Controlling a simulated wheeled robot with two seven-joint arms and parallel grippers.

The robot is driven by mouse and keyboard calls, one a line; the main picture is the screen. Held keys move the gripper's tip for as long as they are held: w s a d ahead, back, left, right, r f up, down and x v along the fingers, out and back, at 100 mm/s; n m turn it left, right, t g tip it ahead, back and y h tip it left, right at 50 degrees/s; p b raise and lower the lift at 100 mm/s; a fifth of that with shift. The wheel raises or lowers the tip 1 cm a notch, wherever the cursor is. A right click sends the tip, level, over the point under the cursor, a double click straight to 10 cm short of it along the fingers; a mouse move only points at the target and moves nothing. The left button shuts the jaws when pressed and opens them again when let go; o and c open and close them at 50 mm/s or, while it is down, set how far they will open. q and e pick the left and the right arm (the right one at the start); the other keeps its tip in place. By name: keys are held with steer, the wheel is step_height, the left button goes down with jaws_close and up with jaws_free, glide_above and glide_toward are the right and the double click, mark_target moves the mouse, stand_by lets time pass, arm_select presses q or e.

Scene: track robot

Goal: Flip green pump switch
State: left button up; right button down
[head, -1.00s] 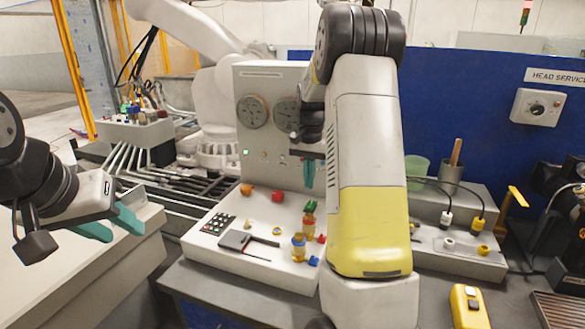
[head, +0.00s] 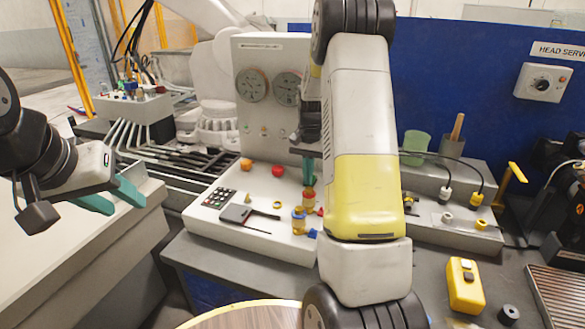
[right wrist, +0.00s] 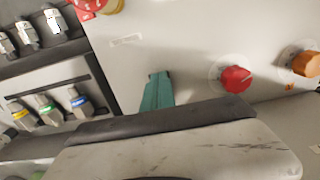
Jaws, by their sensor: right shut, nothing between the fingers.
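My right gripper (head: 308,180) is shut and empty, pointing down over the white console (head: 207,219). Its teal fingers hide most of a small stacked fitting (head: 309,197), of which a red-orange part shows below the tips. I cannot tell whether they touch it. In the right wrist view the shut teal fingers (right wrist: 157,92) lie over a pale panel, left of a red knob (right wrist: 236,78) and an orange knob (right wrist: 305,63). I cannot make out the green pump switch now. My left gripper (head: 127,201) is open and empty at the far left, away from the console.
A yellow-and-blue fitting (head: 299,221), a black lever (head: 247,214) and a keypad (head: 218,197) are on the console. An upright panel with gauges (head: 252,85) stands behind. A yellow handheld box (head: 465,285) lies at the right. A round wooden top (head: 245,316) shows in front.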

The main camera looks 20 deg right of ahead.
steer(key=shift+w+d+r, duration=0.35)
steer(key=shift+w+d, duration=0.1)
steer(key=shift+w, duration=0.1)
stand_by(0.4)
step_height(320, 180, up, 14)
steer(key=s+a, duration=0.1)
steer(key=s, duration=0.1)
steer(key=shift+a, duration=0.3)
steer(key=shift+f, duration=0.15)
